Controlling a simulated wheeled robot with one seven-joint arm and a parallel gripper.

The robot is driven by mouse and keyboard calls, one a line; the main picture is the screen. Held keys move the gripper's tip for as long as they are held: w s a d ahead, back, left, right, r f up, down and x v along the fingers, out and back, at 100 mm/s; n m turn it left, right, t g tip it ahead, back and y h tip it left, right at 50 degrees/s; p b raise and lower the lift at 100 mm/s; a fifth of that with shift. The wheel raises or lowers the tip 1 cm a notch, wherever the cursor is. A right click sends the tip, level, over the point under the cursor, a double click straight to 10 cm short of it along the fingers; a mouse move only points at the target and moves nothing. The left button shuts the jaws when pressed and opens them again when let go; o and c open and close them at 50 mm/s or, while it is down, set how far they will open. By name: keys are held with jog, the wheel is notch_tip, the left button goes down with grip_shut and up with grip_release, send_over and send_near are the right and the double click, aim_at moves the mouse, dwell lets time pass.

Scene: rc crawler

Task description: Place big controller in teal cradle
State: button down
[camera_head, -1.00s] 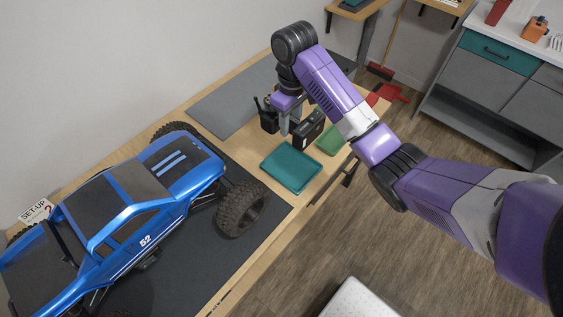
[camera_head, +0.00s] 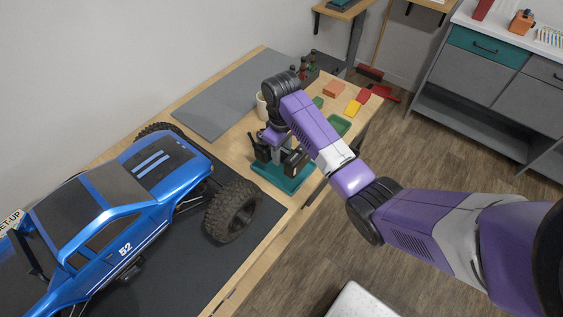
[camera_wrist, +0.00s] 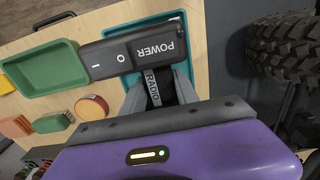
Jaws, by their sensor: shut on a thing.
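The big controller is dark grey and black. In the wrist view its box marked POWER (camera_wrist: 125,50) lies across the picture's upper middle, and a black part marked RADIO shows between the fingers. In the head view, dark parts of the controller (camera_head: 295,163) show on both sides of my gripper (camera_head: 279,153), one with a short antenna. My gripper is shut on the controller. The teal cradle (camera_head: 283,182) is a shallow tray below it. In the wrist view its rim (camera_wrist: 198,45) shows at right and top; the controller's POWER end appears to overhang its left side.
A green tray (camera_head: 340,125) lies beyond the cradle, with red, yellow and orange blocks (camera_head: 354,107) further back. A pale cup (camera_head: 262,106) stands behind my wrist. The blue truck (camera_head: 120,215) fills the left, its wheel (camera_head: 233,210) near the cradle. The grey mat (camera_head: 220,95) is clear.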

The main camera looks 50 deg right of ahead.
jog(key=shift+f, duration=2.35)
jog(key=shift+f, duration=0.15)
jog(key=c, duration=0.9)
grip_release()
notch_tip(320, 180, up, 12)
jog(key=shift+r+p, duration=0.2)
jog(key=shift+p, duration=0.1)
jog(key=shift+w, duration=0.1)
